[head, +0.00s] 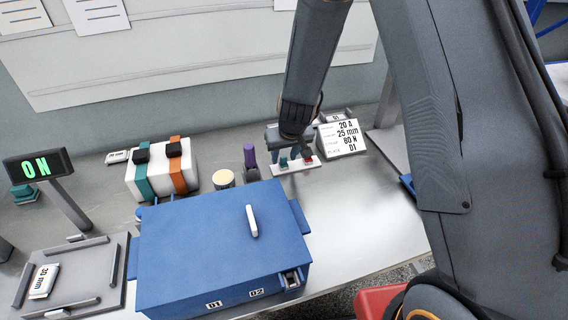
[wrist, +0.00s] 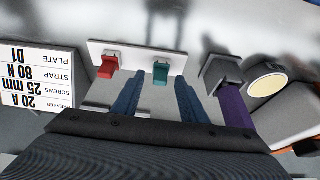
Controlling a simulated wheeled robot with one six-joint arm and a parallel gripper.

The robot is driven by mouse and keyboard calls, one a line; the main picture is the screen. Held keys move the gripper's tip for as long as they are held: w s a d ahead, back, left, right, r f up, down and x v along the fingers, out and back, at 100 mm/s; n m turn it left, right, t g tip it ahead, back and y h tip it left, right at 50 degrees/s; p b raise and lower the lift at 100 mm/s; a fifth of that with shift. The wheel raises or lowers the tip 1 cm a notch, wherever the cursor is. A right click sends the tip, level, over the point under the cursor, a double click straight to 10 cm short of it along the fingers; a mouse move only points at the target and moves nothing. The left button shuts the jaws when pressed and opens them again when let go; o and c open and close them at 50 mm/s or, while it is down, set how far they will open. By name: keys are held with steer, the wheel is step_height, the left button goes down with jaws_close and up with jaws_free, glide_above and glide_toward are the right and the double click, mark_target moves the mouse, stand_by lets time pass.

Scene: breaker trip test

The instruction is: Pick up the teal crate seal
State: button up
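The teal crate seal (wrist: 160,76) sits on a white strip (wrist: 137,49) beside a red seal (wrist: 106,68). In the head view the teal seal (head: 283,161) is at the left of the strip and the red seal (head: 308,155) at the right. My gripper (wrist: 158,86) is open, its two blue fingers pointing at the teal seal, one to each side of it in the wrist view. The fingers look empty, and I cannot tell whether they touch the seal. In the head view the arm partly hides the fingers.
A label stand (head: 342,138) is right of the strip. A purple-handled tool (head: 249,157) and a round cream-topped item (head: 223,179) stand to the left. A large blue box (head: 220,245) fills the front. A white case with straps (head: 160,170) is farther left.

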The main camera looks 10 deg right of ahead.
jaws_close()
steer(key=shift+r, duration=0.15)
